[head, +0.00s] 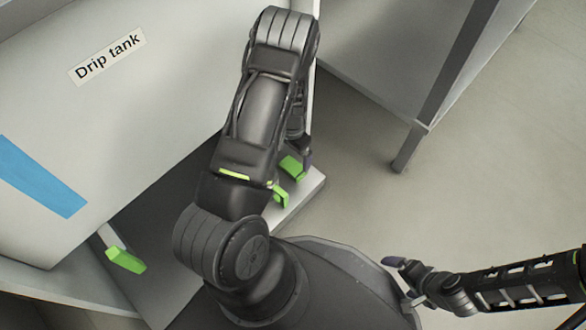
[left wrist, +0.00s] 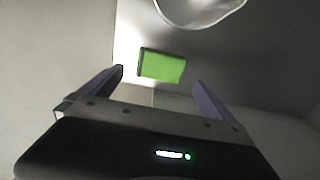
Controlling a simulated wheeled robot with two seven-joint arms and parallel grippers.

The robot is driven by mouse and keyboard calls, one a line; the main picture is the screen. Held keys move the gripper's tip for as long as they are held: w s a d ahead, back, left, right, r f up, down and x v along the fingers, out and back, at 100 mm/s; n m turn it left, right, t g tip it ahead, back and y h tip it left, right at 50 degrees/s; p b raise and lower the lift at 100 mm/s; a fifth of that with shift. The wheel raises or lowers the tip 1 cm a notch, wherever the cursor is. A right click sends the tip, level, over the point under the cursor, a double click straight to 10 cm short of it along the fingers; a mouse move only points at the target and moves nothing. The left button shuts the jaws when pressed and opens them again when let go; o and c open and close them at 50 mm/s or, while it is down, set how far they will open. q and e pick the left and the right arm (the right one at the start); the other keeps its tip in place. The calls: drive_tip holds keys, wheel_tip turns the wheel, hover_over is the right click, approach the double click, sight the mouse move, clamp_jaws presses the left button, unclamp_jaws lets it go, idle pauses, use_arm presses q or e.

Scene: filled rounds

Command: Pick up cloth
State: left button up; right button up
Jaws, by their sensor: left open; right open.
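I cannot make out a cloth for certain. A pale, curved, ragged-edged shape (left wrist: 200,8) shows at the top of the left wrist view; I cannot tell what it is. My left gripper (head: 305,163) is mostly hidden behind its own arm in the head view, low beside the tank. In the left wrist view its two fingers (left wrist: 158,95) are apart with nothing held between them. A bright green block (left wrist: 162,66) lies beyond the fingertips, apart from them. My right gripper (head: 402,272) is at the lower right over the floor, away from the tank; its jaws look empty.
A large pale tank (head: 150,110) labelled "Drip tank" fills the upper left, with a blue strip (head: 40,178) on it. A green piece (head: 125,260) sticks out below it. A grey table-like unit with a dark leg (head: 445,85) stands upper right. Floor between is clear.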

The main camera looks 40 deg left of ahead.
sight(292, 167)
use_arm(q)
drive_tip(key=shift+f+b, duration=0.45)
drive_tip(key=shift+f, duration=0.8)
wheel_tip(292, 167, down, 5)
drive_tip(key=b, duration=0.3)
drive_tip(key=shift+s+f, duration=0.1)
drive_tip(key=shift+f, duration=0.05)
drive_tip(key=shift+c, duration=0.6)
drive_tip(key=c, duration=1.1)
